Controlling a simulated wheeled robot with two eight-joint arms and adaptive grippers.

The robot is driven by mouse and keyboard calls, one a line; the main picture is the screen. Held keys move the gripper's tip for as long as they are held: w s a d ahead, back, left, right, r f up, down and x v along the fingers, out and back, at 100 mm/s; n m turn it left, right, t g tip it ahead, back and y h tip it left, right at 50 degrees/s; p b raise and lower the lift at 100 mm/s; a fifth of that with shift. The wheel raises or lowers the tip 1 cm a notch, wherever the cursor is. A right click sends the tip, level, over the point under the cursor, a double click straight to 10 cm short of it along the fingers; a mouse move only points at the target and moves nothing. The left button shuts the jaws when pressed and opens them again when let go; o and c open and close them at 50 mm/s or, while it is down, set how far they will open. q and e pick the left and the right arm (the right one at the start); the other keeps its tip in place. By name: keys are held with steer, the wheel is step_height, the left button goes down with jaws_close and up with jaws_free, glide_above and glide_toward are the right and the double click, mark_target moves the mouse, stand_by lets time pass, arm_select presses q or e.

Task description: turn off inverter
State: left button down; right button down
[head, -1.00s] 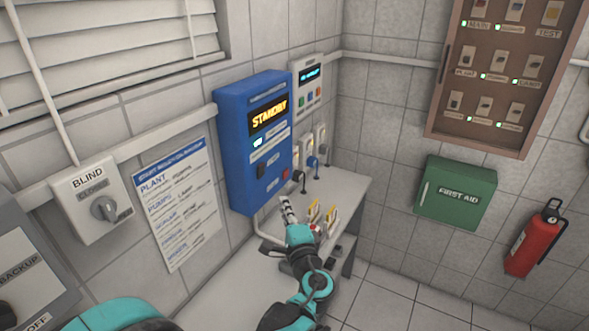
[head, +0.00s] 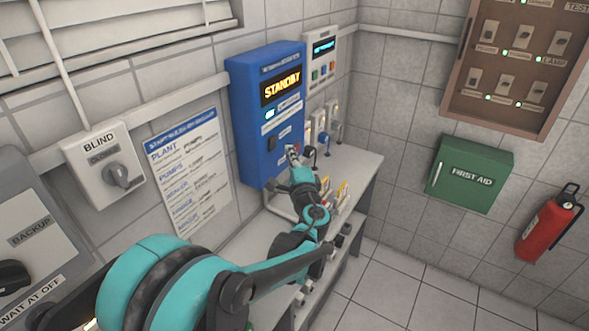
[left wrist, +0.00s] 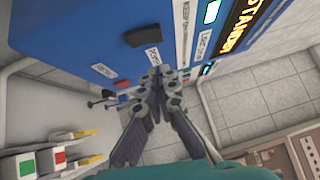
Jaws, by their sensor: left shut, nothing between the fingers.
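The inverter is most likely the blue wall box (head: 245,150), whose display (head: 282,88) reads STANDBY in yellow. A black rocker switch (head: 271,144) is on its lower front; it also shows in the left wrist view (left wrist: 150,37). A red switch or button (left wrist: 122,84) lies lower on the same face. My left gripper (head: 293,155) is shut and empty at the box's lower right, partly covering the red control in the head view. In the left wrist view its fingertips (left wrist: 163,74) are close to the face, beside the red control; contact cannot be told. My right gripper is out of view.
A smaller white controller (head: 321,60) hangs right of the box, above several small levers. A bench (head: 365,165) runs below along the wall. A BLIND switch (head: 117,176) and a text sheet (head: 188,170) are left. A breaker cabinet (head: 450,90) and first aid box (head: 472,175) are right.

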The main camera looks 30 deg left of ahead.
mark_target(276, 139)
arm_select(q)
steer(key=a, duration=0.4)
steer(key=shift+w+r+b, duration=0.25)
steer(key=shift+b, duration=0.15)
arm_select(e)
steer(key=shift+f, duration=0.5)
